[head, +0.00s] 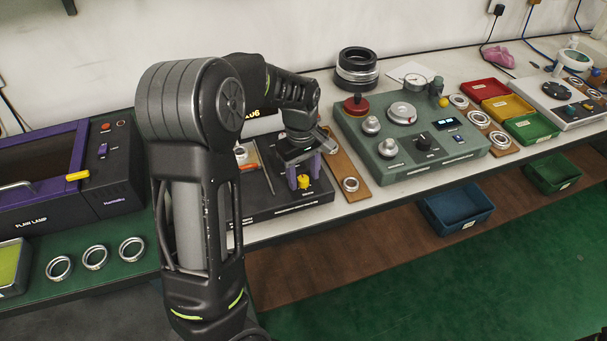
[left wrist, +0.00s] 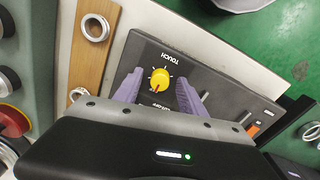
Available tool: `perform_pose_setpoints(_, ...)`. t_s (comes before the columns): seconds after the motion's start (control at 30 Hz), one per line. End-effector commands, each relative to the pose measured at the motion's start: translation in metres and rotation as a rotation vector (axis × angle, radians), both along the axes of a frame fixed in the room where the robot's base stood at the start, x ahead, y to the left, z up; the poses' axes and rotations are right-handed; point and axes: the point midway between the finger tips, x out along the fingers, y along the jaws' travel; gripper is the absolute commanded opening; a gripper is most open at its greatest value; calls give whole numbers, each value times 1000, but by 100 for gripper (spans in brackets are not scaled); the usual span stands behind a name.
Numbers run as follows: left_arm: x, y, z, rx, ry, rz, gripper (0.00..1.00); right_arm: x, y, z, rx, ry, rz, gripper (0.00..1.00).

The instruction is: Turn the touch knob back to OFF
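The yellow touch knob (left wrist: 160,79) sits on a dark panel (left wrist: 143,55) marked TOUCH, with tick marks around it. It also shows in the head view (head: 304,183), between the purple fingers. My left gripper (left wrist: 157,88) is open, its two purple fingers on either side of the knob with a gap visible on both sides. In the head view my left gripper (head: 304,178) points down over the panel. A small red mark shows by the knob, but the OFF marking is too small to read. My right gripper is not in view.
A wooden strip with metal rings (head: 350,184) lies beside the panel. A grey-green device (head: 400,165) with several knobs stands to the right. Red, yellow and green bins (head: 530,127) are further right. A purple-framed machine (head: 100,165) stands at the left.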

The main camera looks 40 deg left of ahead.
Motion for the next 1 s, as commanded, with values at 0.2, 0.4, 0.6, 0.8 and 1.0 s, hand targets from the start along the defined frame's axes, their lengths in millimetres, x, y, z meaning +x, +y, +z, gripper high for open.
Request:
perform_pose_setpoints(0.2, 0, 0, 0, 0, 1, -1, 48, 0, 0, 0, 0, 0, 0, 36)
perform_pose_setpoints(0.4, 0, 0, 13, 0, -2, -1, 48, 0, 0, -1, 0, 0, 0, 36)
perform_pose_setpoints(0.6, -1, 0, 45, 0, -3, 0, 48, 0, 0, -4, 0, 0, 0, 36)
perform_pose_setpoints(0.8, -2, 1, 72, 1, -1, -1, 48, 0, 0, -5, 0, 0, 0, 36)
perform_pose_setpoints(1.0, -3, 1, 78, 0, 1, -1, 48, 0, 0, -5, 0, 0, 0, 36)
